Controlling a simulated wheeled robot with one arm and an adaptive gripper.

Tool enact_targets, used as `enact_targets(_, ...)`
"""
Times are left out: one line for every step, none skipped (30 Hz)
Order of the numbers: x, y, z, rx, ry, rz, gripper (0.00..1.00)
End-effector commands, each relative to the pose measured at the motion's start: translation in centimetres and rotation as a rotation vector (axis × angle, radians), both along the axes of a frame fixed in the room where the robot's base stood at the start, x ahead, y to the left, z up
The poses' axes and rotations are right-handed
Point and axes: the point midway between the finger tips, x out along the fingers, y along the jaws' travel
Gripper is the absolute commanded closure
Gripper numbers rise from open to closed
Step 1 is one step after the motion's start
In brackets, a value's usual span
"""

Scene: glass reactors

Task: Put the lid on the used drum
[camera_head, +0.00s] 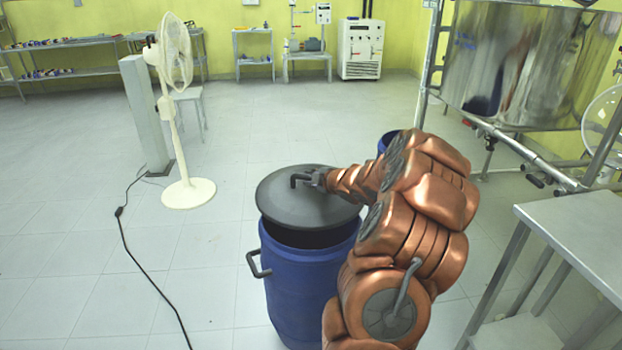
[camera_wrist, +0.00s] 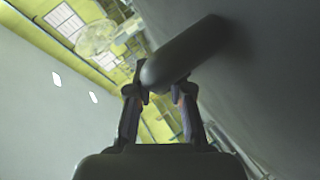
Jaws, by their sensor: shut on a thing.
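The lid (camera_head: 300,205) is a dark grey disc with a bar handle (camera_head: 293,181) on top. The used drum (camera_head: 305,285) is blue, with a dark side handle, and stands upright on the floor. The lid is above the drum's mouth, with a dark gap showing at the front between lid and rim, so it looks raised or tilted. My gripper (camera_head: 314,180) is shut on the lid's handle. In the wrist view my gripper's fingers (camera_wrist: 160,97) close on the handle bar (camera_wrist: 185,52), with the lid's grey surface (camera_wrist: 260,75) on the right. The drum's far rim is hidden.
A second blue drum (camera_head: 385,142) stands behind my arm, mostly hidden. A white fan (camera_head: 190,190) stands at left with a black cable (camera_head: 125,230) on the floor. A metal table (camera_head: 585,225) and a steel vessel (camera_head: 530,60) are at right.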

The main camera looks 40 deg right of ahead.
Motion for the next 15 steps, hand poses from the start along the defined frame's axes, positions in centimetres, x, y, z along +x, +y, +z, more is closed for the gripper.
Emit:
enact_targets(0.0,0.0,-0.3,0.000,-0.002,0.000,1.00)
enact_targets(0.0,0.0,-0.4,0.000,-0.002,0.000,1.00)
enact_targets(0.1,0.0,-0.6,0.000,-0.002,0.000,1.00)
enact_targets(0.1,0.0,-0.7,0.000,-0.003,0.001,1.00)
enact_targets(0.1,0.0,-0.9,0.000,-0.003,0.001,1.00)
enact_targets(0.1,0.0,-1.1,0.000,-0.003,0.001,1.00)
enact_targets(0.1,0.0,-1.3,0.000,-0.003,0.001,1.00)
enact_targets(0.1,0.0,-1.4,0.001,-0.003,0.000,1.00)
enact_targets(0.1,0.0,-1.6,0.000,-0.004,0.000,1.00)
enact_targets(0.1,0.0,-1.8,0.000,-0.004,0.000,1.00)
enact_targets(0.1,0.0,-2.0,0.000,-0.004,0.000,1.00)
enact_targets(0.1,0.0,-2.2,0.000,-0.004,0.000,1.00)
enact_targets(0.1,0.0,-2.3,0.000,-0.004,0.000,1.00)
enact_targets(0.1,0.0,-2.5,0.001,-0.003,0.000,1.00)
enact_targets(0.1,0.0,-2.7,0.001,-0.003,0.000,1.00)
